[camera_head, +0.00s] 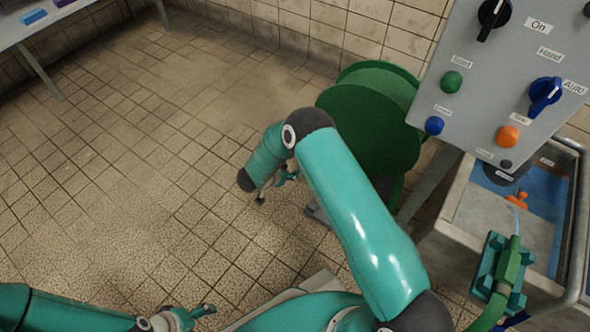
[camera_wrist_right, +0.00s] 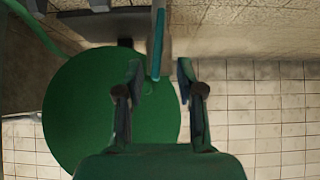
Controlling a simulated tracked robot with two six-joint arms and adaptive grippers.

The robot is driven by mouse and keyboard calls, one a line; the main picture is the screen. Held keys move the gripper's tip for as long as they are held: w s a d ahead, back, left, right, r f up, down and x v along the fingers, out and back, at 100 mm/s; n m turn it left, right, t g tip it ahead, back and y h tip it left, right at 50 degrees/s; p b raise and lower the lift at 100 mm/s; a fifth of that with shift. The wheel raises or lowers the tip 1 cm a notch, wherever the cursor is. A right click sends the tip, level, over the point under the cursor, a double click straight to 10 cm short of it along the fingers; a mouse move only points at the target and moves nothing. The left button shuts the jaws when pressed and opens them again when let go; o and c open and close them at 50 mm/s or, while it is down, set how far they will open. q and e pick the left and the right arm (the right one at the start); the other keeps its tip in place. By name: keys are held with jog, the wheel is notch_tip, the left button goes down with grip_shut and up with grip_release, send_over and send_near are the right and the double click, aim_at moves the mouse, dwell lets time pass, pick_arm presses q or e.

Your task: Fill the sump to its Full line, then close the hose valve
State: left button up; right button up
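The sump (camera_head: 577,215) is a grey-rimmed tank at the right of the head view, with blue water or a blue lining (camera_head: 540,190) inside and a small orange part (camera_head: 518,198). A green hose nozzle (camera_head: 509,265) sits in a teal holder on its near edge, pointing inward. A pale streak at its tip looks like water. A blue piece below it, perhaps the valve lever (camera_head: 514,319), is cut by the frame edge. I cannot make out the Full line. My right gripper (camera_head: 277,188) is open and empty, left of the hose reel. My left gripper (camera_head: 205,311) is low, away from the sump; its opening is unclear.
A green hose reel (camera_head: 370,110) stands by the wall; it also shows in the right wrist view (camera_wrist_right: 90,115). A grey control panel (camera_head: 520,70) with knobs and coloured buttons overhangs the sump. A bench (camera_head: 30,25) is at upper left. The tiled floor between is clear.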

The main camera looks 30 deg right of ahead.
jog(key=shift+v, duration=1.55)
